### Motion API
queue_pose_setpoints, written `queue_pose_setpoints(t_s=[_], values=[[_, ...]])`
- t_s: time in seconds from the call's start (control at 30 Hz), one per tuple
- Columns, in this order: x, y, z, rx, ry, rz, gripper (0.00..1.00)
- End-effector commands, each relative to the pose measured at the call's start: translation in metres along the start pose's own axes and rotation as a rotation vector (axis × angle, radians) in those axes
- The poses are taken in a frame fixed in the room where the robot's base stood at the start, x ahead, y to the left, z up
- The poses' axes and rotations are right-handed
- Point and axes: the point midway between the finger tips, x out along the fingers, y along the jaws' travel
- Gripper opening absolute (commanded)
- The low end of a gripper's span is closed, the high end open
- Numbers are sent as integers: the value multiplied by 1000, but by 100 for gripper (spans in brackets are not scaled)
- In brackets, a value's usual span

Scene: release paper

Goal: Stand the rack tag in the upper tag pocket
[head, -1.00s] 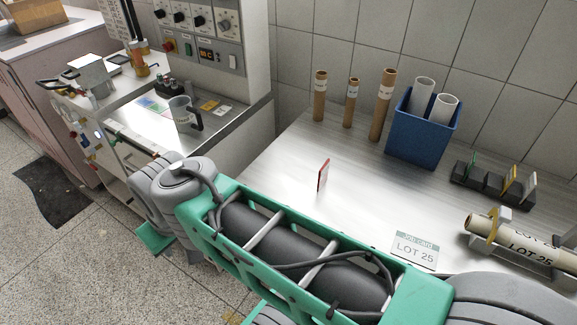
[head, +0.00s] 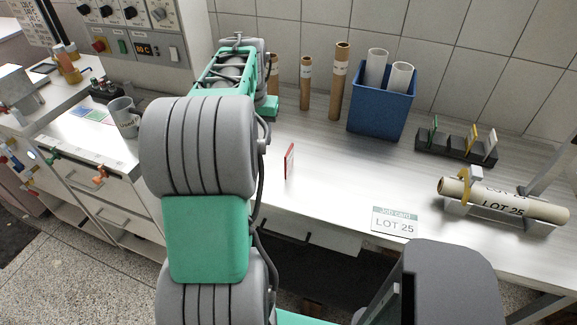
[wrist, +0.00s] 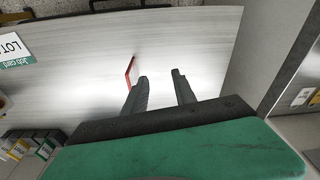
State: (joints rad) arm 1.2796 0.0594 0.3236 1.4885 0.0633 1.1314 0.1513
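A thin upright tag with a red edge (head: 289,161) stands on the metal table, left of the job card; I take it for the rack tag. In the wrist view the red-edged tag (wrist: 131,70) is just left of and beyond the left fingertip, apart from it. My gripper (wrist: 160,74) is open, with nothing between its fingers. In the head view my arm hides the gripper. I cannot make out an upper tag pocket in either view.
A dark holder (head: 440,149) carries green, yellow and white tags at the right. A LOT 25 tube (head: 500,199) lies on a cradle. A job card (head: 395,221) lies near the front edge. A blue bin (head: 380,116) and brown tubes (head: 339,85) stand behind.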

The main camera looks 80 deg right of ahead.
Motion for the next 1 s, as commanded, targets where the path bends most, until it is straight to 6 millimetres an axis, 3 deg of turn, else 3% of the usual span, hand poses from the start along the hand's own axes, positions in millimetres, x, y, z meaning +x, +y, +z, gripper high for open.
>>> queue_pose_setpoints(t_s=[0.03, 0.1, 0.2, 0.63, 0.9, 1.0], values=[[12, 33, -13, 77, -11, 12, 33], [19, 60, -23, 141, -18, 21, 33], [28, 75, -27, 174, -24, 26, 33], [92, 77, -31, 174, -23, 26, 33], [99, 77, -31, 173, -19, 25, 33], [99, 77, -31, 173, -19, 25, 25]])
